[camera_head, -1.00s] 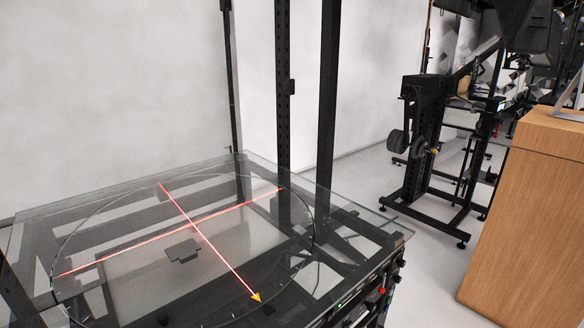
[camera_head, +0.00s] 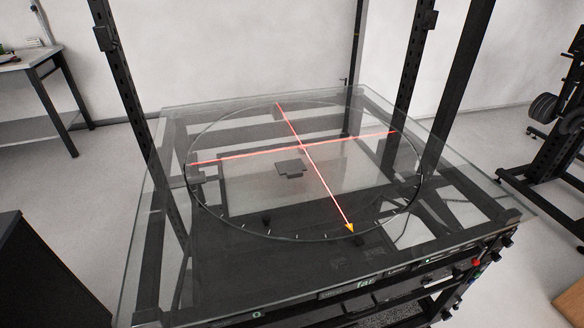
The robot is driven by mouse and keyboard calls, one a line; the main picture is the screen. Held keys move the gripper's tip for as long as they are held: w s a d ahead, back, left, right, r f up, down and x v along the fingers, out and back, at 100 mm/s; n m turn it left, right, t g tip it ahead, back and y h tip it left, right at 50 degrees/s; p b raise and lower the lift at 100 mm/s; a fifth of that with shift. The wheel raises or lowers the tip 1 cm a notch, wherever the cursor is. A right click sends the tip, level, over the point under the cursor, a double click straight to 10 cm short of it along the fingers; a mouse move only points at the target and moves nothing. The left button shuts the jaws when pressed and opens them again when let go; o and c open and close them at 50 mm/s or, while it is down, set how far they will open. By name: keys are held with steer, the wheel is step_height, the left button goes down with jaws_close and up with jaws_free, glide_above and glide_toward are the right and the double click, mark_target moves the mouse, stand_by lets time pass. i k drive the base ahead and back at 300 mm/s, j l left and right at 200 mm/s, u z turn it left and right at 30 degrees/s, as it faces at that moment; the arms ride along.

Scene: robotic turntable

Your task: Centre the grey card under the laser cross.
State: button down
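A small dark grey card (camera_head: 289,167) with a tab at its near edge lies flat on the glass turntable (camera_head: 250,205). Red laser lines form a cross (camera_head: 303,147) on the glass, and the card sits just near and left of the crossing point, close to the near line but apart from the centre. One line ends in an orange arrowhead (camera_head: 350,228) near the front rim of the ring. My gripper is not in view.
Black upright posts (camera_head: 118,80) and other frame members rise around the glass table. A front panel (camera_head: 430,262) carries knobs and a red button. A workbench (camera_head: 40,65) stands at the far left, a dark box (camera_head: 45,265) at the near left, and a weight rack (camera_head: 550,115) at the right.

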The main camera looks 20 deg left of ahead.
mark_target(294, 169)
steer(key=i+l+u, duration=0.1)
steer(key=u, duration=0.3)
steer(key=i+l+u, duration=0.1)
steer(key=u, duration=0.25)
steer(key=i+l+u, duration=0.1)
steer(key=l, duration=0.25)
steer(key=i+l+u, duration=0.1)
steer(key=l, duration=0.3)
steer(key=i+l, duration=0.25)
steer(key=l, duration=0.15)
steer(key=i+l+u, duration=0.15)
steer(key=l, duration=0.25)
steer(key=i+l+u, duration=0.1)
steer(key=l, duration=0.3)
